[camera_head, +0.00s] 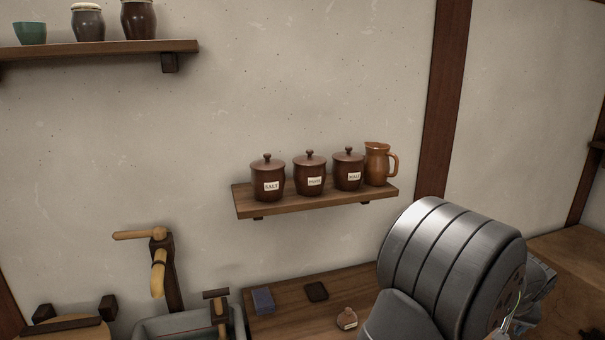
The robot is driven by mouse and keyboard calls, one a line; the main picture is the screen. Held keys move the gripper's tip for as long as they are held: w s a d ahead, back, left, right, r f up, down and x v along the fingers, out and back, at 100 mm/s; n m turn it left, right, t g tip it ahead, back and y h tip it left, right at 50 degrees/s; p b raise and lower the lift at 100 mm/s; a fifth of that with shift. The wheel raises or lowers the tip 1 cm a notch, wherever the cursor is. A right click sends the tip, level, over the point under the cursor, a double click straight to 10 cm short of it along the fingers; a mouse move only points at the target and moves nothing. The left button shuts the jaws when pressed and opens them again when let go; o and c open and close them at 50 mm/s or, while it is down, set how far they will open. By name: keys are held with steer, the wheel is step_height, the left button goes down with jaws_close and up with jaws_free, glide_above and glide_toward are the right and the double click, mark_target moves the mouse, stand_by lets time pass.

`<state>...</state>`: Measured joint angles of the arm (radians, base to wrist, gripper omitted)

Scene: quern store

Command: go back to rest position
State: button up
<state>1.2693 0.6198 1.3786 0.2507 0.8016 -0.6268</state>
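A large grey metal joint of my arm fills the lower right of the head view. My gripper's fingers cannot be made out. Some grey parts show behind the joint's right edge, but what they are is unclear. Whether anything is held is not shown. The joint hides part of the wooden counter (290,318).
A wall shelf (315,201) bears three lidded brown jars, the left one (268,178) labelled SALT, and a brown jug (377,164). A blue block (263,300), a dark square (316,291) and a small labelled pot (347,318) are on the counter. A basin (185,324) stands left.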

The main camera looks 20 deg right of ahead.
steer(key=w+d+f, duration=0.2)
steer(key=d+f, duration=0.9)
steer(key=d, duration=0.2)
steer(key=w+f, duration=0.1)
steer(key=w, duration=0.1)
steer(key=w+f, duration=0.2)
steer(key=w, duration=0.1)
steer(key=w+f, duration=0.2)
steer(key=w, duration=0.1)
steer(key=shift+w+d, duration=0.15)
steer(key=shift+w, duration=0.1)
